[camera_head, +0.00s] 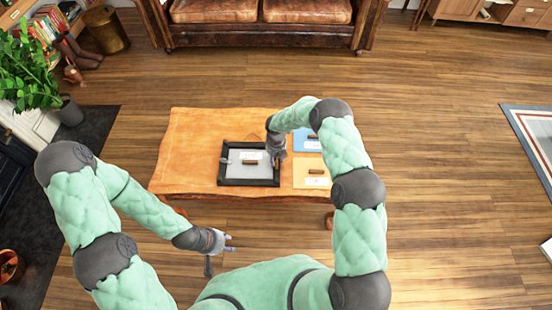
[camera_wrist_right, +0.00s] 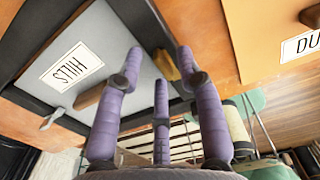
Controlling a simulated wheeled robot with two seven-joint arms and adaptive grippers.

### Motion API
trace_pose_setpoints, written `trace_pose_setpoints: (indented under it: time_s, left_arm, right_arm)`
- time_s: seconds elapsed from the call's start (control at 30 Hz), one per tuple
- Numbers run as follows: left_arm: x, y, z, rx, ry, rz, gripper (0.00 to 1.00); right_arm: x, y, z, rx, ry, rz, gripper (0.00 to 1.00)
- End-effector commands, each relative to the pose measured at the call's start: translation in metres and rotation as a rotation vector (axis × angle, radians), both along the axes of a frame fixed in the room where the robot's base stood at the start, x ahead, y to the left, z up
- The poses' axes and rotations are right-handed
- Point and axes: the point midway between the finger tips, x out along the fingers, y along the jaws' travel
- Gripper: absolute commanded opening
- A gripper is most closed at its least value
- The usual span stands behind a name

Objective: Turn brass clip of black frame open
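The black frame (camera_head: 249,182) lies flat on the table, around a grey panel with a white label and a brown handle. In the right wrist view its dark border (camera_wrist_right: 145,22) runs diagonally. The brass clip (camera_wrist_right: 166,65) sits on this border, close to my right fingertips; contact cannot be told. A grey clip (camera_wrist_right: 52,118) is on the opposite side of the frame. My left gripper (camera_head: 228,245) is open and empty, in front of the table.
The orange wooden table (camera_head: 190,140) has free room on its left. A blue panel (camera_head: 305,139) and a yellow panel (camera_head: 310,173) lie right of the frame. A leather sofa (camera_head: 260,25) stands behind, and a potted plant (camera_head: 28,75) is at the left.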

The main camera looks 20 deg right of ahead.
Motion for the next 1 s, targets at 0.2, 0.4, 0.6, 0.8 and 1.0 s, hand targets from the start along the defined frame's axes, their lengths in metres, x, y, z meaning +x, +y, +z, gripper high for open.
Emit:
trace_pose_setpoints:
  time_s: [0.2, 0.4, 0.6, 0.8, 1.0]
  left_arm:
    - [0.000, 0.000, 0.000, 0.000, 0.000, 0.000, 0.40]
    - [0.000, 0.000, 0.000, 0.000, 0.000, 0.000, 0.40]
    - [0.000, 0.000, 0.000, 0.000, 0.000, 0.000, 0.40]
    - [0.000, 0.000, 0.000, 0.000, 0.000, 0.000, 0.40]
    - [0.000, 0.000, 0.000, 0.000, 0.000, 0.000, 0.40]
  right_arm:
    - [0.001, 0.000, 0.015, -0.001, -0.002, 0.000, 0.37]
    - [0.001, 0.000, 0.053, 0.000, -0.003, 0.000, 0.37]
    - [0.001, 0.000, 0.091, 0.000, -0.003, -0.001, 0.37]
    - [0.001, 0.000, 0.113, 0.000, -0.001, 0.001, 0.37]
    - [0.000, 0.000, 0.120, 0.000, 0.001, 0.000, 0.37]
